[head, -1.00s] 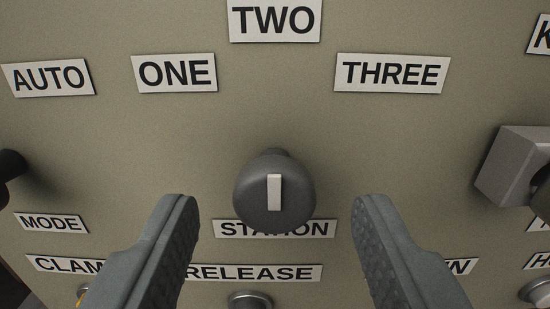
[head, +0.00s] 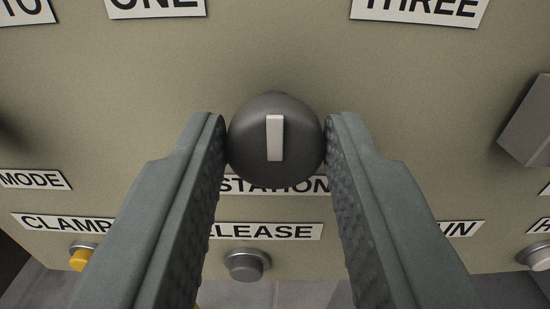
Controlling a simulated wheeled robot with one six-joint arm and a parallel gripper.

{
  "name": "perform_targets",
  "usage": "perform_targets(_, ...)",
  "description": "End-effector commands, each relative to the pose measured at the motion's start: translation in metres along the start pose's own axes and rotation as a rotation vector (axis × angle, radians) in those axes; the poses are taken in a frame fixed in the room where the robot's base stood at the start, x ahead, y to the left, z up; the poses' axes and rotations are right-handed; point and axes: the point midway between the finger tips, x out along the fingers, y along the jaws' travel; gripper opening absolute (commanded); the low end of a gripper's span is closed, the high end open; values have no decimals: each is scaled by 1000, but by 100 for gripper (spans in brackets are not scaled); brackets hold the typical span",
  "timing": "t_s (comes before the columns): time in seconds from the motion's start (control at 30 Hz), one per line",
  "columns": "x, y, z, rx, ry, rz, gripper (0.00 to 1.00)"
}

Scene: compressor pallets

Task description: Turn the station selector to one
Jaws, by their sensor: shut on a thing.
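The station selector (head: 275,165) is a round dark knob with a white pointer bar, in the middle of the head view. Its bar stands upright in the picture, towards where the TWO label stood in the earlier frame. The ONE label (head: 155,5) is at the upper left, cut by the top edge. The THREE label (head: 420,10) is at the upper right. The STATION label (head: 275,185) is partly hidden below the knob. My gripper (head: 276,145) is shut on the knob, with one finger touching each side.
The RELEASE label (head: 270,231) and a grey button (head: 247,264) lie below, between my fingers. A yellow button (head: 82,257) is at the lower left by the CLAMP label. A grey block (head: 530,125) sticks out at the right edge. The panel above the knob is clear.

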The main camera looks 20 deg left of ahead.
Motion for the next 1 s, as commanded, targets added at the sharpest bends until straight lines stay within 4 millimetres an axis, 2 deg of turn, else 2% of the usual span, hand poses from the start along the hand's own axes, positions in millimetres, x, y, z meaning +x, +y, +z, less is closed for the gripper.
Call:
perform_targets(0.27,0,0,0,-129,0,0,8)
perform_targets(0.7,0,-2,1,-494,-1,0,8)
perform_targets(1.0,0,-2,2,-680,-1,0,8)
